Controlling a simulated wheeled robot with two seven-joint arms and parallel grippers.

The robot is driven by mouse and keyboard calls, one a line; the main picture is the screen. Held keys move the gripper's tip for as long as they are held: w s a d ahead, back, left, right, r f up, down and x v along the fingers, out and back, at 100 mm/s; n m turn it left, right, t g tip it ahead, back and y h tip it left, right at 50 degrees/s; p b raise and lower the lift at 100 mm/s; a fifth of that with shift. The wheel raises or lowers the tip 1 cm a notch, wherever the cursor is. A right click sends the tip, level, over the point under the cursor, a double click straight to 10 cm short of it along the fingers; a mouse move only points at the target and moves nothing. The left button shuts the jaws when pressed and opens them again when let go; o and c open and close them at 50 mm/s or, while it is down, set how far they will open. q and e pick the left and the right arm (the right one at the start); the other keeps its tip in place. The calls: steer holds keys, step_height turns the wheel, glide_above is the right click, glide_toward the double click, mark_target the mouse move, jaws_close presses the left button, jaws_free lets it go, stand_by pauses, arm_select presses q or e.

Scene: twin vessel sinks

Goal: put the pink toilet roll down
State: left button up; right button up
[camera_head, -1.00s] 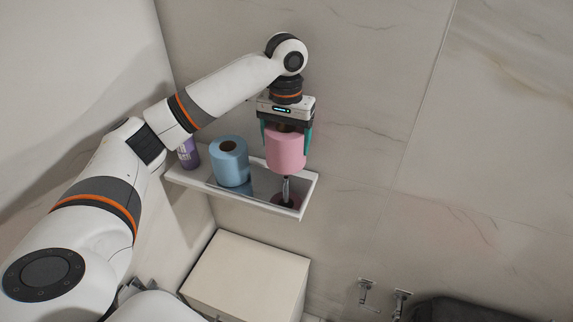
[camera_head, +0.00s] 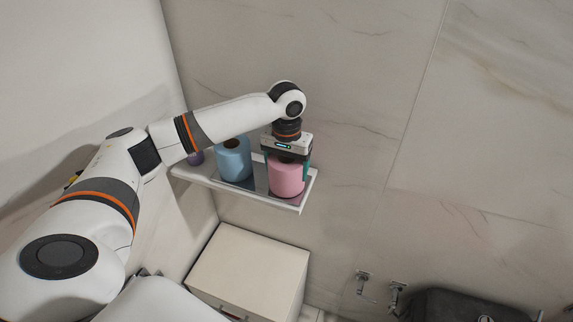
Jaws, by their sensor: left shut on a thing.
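The pink toilet roll (camera_head: 286,178) is upright at the right end of the wall shelf (camera_head: 300,204), and its underside is at or very close to the shelf top. My left gripper (camera_head: 287,165) comes from above and is shut on the pink roll, with its teal fingers on either side of it. I cannot tell for certain whether the roll's weight rests on the shelf. My right gripper is not in view.
A blue toilet roll (camera_head: 234,160) stands on the shelf just left of the pink one. A purple item (camera_head: 196,158) at the shelf's left end is mostly hidden by my arm. A white cabinet (camera_head: 250,265) stands below. Wall fittings (camera_head: 362,281) are at lower right.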

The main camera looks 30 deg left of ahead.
arm_select(q)
steer(key=o, duration=1)
steer(key=shift+w+a+f, duration=0.1)
steer(key=shift+w+f, duration=0.05)
steer(key=shift+r, duration=0.6)
step_height(320, 180, up, 11)
steer(key=b, duration=0.2)
steer(key=shift+r+b, duration=0.2)
steer(key=shift+b, duration=0.2)
